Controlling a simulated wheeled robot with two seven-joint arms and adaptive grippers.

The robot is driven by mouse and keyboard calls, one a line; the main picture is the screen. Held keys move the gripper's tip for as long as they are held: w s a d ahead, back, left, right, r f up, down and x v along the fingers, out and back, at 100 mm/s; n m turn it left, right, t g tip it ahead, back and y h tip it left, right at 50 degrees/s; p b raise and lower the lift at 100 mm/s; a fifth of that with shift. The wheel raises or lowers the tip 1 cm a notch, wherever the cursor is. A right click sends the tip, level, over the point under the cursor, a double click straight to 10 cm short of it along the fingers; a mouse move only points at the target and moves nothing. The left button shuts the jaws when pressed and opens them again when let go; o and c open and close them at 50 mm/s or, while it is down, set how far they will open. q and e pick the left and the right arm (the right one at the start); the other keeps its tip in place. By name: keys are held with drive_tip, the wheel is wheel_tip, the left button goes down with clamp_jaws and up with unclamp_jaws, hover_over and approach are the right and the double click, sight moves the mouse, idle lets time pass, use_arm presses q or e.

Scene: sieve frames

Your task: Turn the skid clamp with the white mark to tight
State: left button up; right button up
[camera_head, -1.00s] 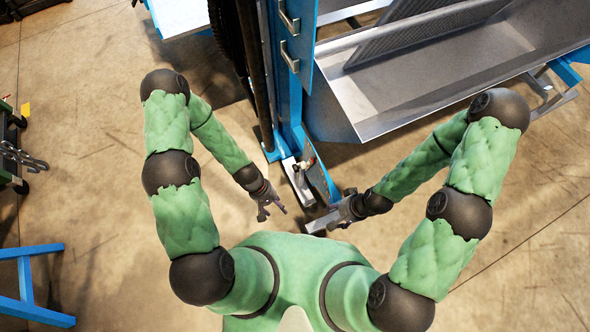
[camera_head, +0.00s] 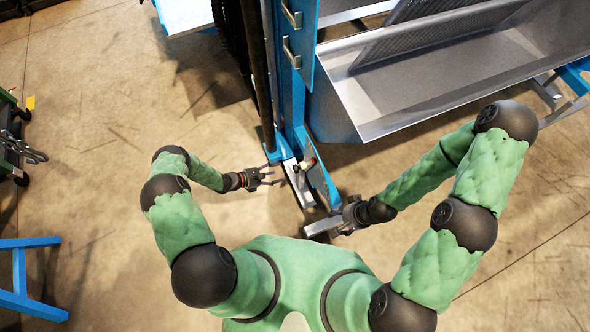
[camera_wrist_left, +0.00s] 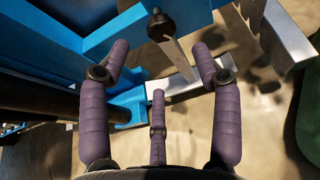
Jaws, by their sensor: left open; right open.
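A small clamp-like part (camera_head: 307,164) with a pale end sits at the foot of the blue frame in the head view; I cannot make out a white mark. In the left wrist view a grey metal lever (camera_wrist_left: 179,58) with a dark round end stands ahead of the fingers, seemingly part of a clamp. My left gripper (camera_head: 275,178) is open and empty, just left of the metal skid (camera_head: 299,187). Its spread fingers (camera_wrist_left: 163,62) frame the lever in the wrist view, with no clear contact. My right gripper (camera_head: 340,218) is open beside the front metal bar (camera_head: 321,226).
The blue upright frame (camera_head: 291,95) and a large metal trough (camera_head: 430,85) stand ahead. Another metal bar (camera_wrist_left: 277,33) lies at the upper right of the wrist view. A blue stand (camera_head: 22,285) is at lower left.

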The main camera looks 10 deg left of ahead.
sight(294, 169)
use_arm(q)
drive_tip(key=b+x, duration=0.3)
drive_tip(key=x, duration=0.7)
drive_tip(key=shift+d+f, duration=0.1)
drive_tip(key=shift+d, duration=0.05)
drive_tip(key=c, duration=1.1)
